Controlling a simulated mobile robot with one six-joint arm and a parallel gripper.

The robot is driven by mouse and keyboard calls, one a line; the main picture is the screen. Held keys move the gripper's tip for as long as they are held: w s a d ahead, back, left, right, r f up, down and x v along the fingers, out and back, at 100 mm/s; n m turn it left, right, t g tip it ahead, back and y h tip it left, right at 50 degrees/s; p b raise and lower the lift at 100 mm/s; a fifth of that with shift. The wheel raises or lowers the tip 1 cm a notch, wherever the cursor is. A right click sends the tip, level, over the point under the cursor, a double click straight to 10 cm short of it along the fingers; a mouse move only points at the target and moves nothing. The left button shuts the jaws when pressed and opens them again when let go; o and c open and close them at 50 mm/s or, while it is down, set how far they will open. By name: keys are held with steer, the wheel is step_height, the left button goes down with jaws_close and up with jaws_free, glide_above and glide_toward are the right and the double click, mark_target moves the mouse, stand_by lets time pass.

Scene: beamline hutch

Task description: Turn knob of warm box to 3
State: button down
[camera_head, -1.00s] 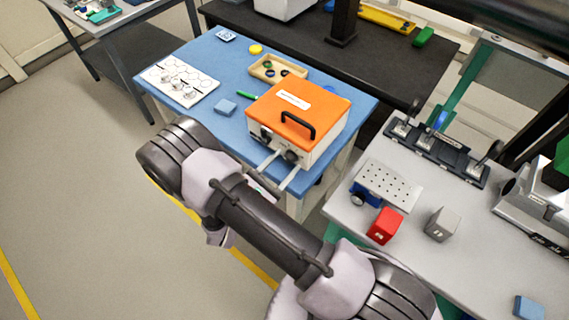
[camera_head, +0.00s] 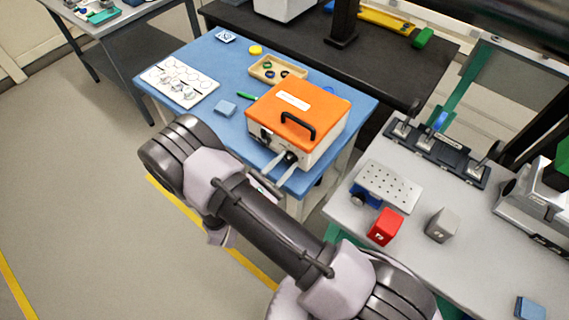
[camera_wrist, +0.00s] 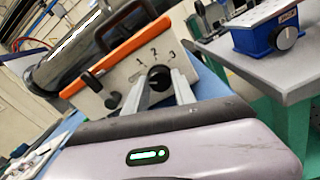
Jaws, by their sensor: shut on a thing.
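The warm box (camera_head: 298,112) has an orange lid with a black handle and a pale front. It stands on the blue table near its front right corner. In the wrist view its front panel (camera_wrist: 118,78) carries the numbers 1, 2 and 3 above a round black knob (camera_wrist: 159,77). My gripper (camera_wrist: 161,82) has one finger on each side of the knob and is shut on it. In the head view the gripper (camera_head: 283,162) reaches the lower front of the box, and the fingers partly cover the knob. I cannot tell which number the knob points to.
On the grey bench at right are a perforated plate on a blue stage (camera_head: 385,183), a red block (camera_head: 385,226) and a grey block (camera_head: 441,224).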

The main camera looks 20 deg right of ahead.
steer(key=m+b, duration=0.2)
steer(key=m, duration=0.3)
steer(key=shift+f+m, duration=0.1)
steer(key=shift+m, duration=0.3)
steer(key=m+b, duration=0.3)
steer(key=m, duration=0.3)
steer(key=shift+f, duration=0.1)
steer(key=m+b, duration=0.5)
steer(key=m, duration=0.1)
steer(key=shift+f+m, duration=0.1)
steer(key=shift+m, duration=0.3)
steer(key=m+b, duration=0.3)
steer(key=shift+m+b, duration=0.7)
steer(key=shift+b, duration=0.05)
steer(key=shift+r, duration=0.2)
steer(key=c, duration=1)
jaws_free()
steer(key=shift+c, duration=0.2)
